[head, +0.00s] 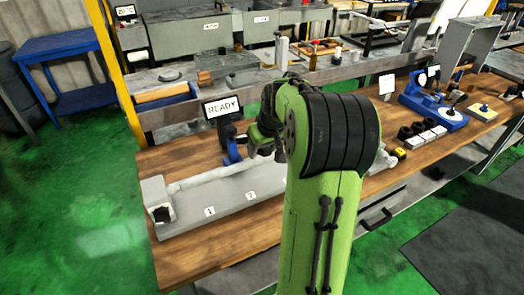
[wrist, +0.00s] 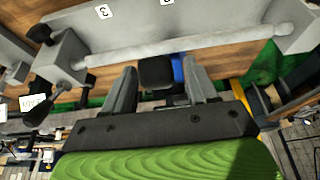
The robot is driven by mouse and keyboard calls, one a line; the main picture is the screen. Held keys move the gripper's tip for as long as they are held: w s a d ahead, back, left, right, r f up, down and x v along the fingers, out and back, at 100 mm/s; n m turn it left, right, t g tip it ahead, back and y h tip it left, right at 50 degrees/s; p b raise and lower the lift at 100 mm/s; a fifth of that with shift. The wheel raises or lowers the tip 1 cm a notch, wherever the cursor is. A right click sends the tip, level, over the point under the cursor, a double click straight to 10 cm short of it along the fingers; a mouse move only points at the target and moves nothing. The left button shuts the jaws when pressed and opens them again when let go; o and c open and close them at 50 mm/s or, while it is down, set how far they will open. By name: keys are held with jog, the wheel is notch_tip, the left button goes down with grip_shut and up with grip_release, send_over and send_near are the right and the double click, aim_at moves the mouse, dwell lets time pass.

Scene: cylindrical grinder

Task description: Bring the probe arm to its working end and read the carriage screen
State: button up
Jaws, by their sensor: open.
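A round pale bar (head: 215,178) runs along that instrument. A blue part (head: 232,150) sits just below the screen, behind the bar. In the wrist view, my gripper (wrist: 160,66) is open, with a black block (wrist: 156,73) between its fingers and blue (wrist: 178,70) showing beside it. I cannot tell whether the fingers touch the block, or whether it belongs to the probe arm. My own arm hides much of the instrument's right part in the head view.
A blue gauge stand (head: 435,112) and several black-and-white blocks stand on the wooden bench (head: 190,258) at the right. A grey end block with a black-knobbed lever (wrist: 36,111) is left of my gripper in the wrist view. Green floor (head: 85,190) is clear at left.

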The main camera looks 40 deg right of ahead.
jog(key=shift+w+f, duration=0.1)
jog(key=shift+f, duration=0.25)
jog(key=shift+c, duration=0.3)
grip_shut()
